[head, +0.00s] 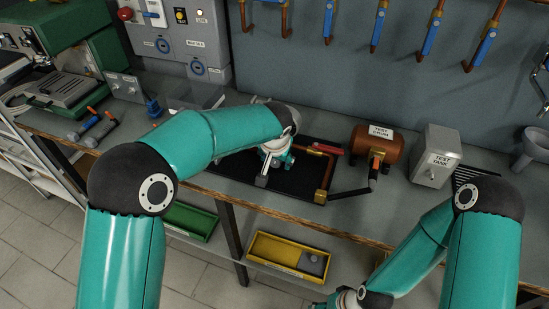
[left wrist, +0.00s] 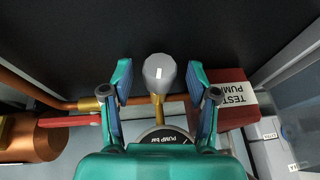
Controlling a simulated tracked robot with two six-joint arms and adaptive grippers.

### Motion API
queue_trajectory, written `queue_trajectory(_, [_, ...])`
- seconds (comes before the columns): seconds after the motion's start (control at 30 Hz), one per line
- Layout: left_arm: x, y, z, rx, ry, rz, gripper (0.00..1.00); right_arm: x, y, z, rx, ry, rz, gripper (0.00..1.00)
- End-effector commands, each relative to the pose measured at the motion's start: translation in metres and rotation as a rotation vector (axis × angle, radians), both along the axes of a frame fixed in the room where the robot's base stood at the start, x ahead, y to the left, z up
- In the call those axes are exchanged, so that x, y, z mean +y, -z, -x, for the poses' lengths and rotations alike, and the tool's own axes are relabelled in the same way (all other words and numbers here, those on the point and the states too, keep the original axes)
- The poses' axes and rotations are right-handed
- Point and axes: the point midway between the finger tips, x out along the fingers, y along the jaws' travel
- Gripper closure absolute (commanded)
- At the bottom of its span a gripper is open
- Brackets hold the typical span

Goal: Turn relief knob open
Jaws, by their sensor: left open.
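A grey rounded knob (left wrist: 159,72) with a small white mark stands on a brass stem in the left wrist view. I take it for the relief knob; in the head view I cannot make it out under my arm. My left gripper (left wrist: 158,80) is open, with one finger on each side of the knob. Gaps show between the fingers and the knob. In the head view my left gripper (head: 274,158) points down over the black mat. My right arm's end (head: 345,298) is at the bottom edge, its fingers not clearly shown.
A gauge marked PUMP bar (left wrist: 162,137), a red box labelled TEST PUMP (left wrist: 230,97) and copper pipe (left wrist: 48,98) are close by. A copper TEST DRUM (head: 369,148) and grey TEST TANK (head: 436,158) stand to the right. Blue-handled tools hang behind.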

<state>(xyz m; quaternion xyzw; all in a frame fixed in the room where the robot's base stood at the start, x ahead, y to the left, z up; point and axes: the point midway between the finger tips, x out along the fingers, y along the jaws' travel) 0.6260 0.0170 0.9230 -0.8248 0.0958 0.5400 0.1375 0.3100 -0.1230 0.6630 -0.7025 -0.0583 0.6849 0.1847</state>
Motion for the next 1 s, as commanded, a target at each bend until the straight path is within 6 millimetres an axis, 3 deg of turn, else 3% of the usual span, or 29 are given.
queue_trajectory(0.23, [0.000, -0.021, 0.008, -0.004, 0.000, 0.001, 0.41, 0.000, 0.000, 0.000, 0.000, 0.000, 0.000, 0.41])
queue_trajectory(0.7, [0.000, -0.098, 0.041, -0.003, 0.001, 0.001, 0.41, 0.000, 0.000, 0.000, 0.000, 0.000, 0.000, 0.41])
queue_trajectory(1.0, [0.001, -0.109, 0.046, 0.001, 0.000, 0.001, 0.41, 0.000, 0.000, 0.000, 0.000, 0.000, 0.000, 0.41])
